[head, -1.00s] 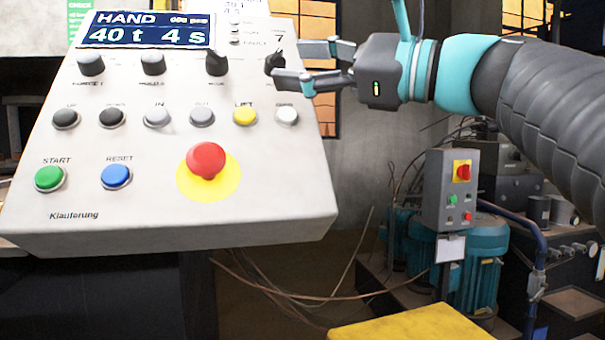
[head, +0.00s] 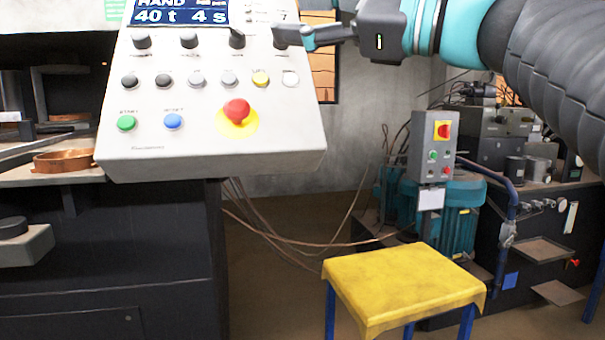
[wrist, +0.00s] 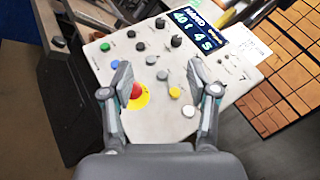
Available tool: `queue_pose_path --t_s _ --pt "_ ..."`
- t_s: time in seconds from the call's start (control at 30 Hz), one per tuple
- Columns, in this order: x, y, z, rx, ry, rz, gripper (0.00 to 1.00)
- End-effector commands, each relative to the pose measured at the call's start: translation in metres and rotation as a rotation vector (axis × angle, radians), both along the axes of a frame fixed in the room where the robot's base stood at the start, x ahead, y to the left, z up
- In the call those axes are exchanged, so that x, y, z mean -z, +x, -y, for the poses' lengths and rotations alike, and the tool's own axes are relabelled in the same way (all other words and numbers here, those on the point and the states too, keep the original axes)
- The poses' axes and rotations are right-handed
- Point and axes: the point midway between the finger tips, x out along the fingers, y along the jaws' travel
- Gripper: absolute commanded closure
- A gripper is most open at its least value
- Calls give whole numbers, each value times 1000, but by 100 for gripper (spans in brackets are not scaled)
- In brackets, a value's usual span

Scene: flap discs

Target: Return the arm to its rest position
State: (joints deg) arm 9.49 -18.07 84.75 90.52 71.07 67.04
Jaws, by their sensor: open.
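My gripper (head: 318,36) is at the top of the head view, in front of the upper right corner of the control panel (head: 190,105). The panel lies beyond the fingertips, with the red emergency button (wrist: 136,91) behind the left finger. My arm (head: 560,75) reaches in from the right. In the head view a fingertip overlaps the rightmost black knob (head: 281,38); I cannot tell whether they touch.
The panel's display (head: 180,12) reads HAND, 40 t, 4 s. A yellow-topped stool (head: 400,285) stands low in front. A grey switch box (head: 432,145) and a teal motor (head: 455,215) are behind it. A copper-coloured ring (head: 68,160) lies at left. Cables hang below the panel.

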Motion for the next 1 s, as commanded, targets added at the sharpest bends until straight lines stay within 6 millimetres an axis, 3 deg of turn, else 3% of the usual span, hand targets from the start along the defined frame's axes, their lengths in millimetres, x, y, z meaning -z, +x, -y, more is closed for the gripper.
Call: queue_pose_path --t_s 0.27,0.57,0.67,0.77,0.87,1.0 --pt "14 13 4 72 -123 127 41" --pt "95 51 24 187 -429 209 41" --pt "139 59 35 212 -592 238 41" --pt "197 61 50 212 -808 273 41" --pt "260 52 68 170 -1046 316 41" --pt "344 27 96 47 -1368 382 41"
